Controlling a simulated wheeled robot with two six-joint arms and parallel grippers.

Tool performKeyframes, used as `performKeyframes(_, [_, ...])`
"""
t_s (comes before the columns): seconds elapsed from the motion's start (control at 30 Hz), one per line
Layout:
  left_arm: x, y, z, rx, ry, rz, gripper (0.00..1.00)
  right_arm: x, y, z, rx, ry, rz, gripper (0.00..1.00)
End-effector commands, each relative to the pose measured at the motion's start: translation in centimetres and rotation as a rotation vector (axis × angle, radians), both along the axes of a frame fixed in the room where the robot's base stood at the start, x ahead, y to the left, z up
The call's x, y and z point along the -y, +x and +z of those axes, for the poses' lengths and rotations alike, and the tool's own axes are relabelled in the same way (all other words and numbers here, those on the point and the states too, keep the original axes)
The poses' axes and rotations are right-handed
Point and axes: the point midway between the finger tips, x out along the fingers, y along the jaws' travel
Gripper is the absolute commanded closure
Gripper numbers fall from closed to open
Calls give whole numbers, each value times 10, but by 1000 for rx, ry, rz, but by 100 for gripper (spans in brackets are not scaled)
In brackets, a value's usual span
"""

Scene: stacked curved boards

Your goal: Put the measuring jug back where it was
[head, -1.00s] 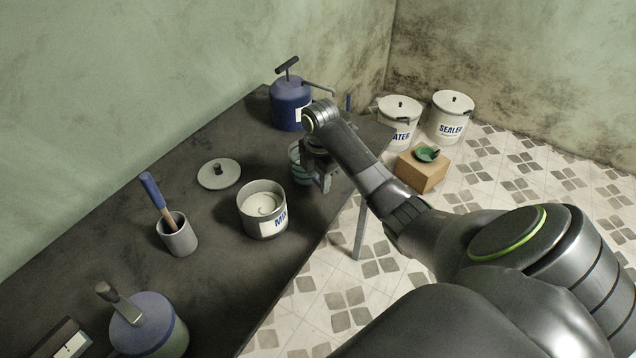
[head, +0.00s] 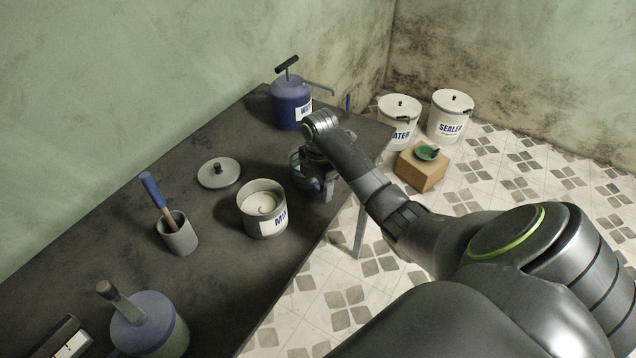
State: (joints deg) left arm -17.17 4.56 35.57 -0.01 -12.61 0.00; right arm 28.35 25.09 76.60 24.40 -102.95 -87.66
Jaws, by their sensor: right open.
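A bluish, see-through vessel (head: 298,172), which looks like the measuring jug, stands on the dark table beside the MIX pot. My right gripper (head: 327,190) is open right by it, on its right side. The gripper and wrist hide much of the jug, so I cannot tell whether the fingers touch it. My left gripper is not in view.
The MIX pot (head: 264,222) holds pale contents, and its lid (head: 219,173) lies behind it. A grey cup (head: 177,240) holds a blue-handled tool. A blue pump can (head: 290,103) stands at the back. The table's right edge is close to my gripper.

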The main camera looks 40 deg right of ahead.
Motion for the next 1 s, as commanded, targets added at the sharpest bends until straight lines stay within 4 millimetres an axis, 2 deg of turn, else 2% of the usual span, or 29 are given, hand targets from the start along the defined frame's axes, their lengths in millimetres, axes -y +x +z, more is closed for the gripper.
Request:
performKeyframes(0.17, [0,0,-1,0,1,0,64,0,1,11,4,-1,1,34])
performKeyframes(0.27, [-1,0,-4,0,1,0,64,0,0,27,6,-2,1,34])
performKeyframes(0.47, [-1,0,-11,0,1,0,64,1,-1,76,8,-3,2,34])
performKeyframes(0.53, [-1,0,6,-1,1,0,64,0,-3,92,0,0,-1,34])
performKeyframes(0.7, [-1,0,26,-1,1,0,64,0,-4,110,0,0,-1,34])
performKeyframes(1.0, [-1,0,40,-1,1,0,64,0,-5,123,0,0,-1,34])
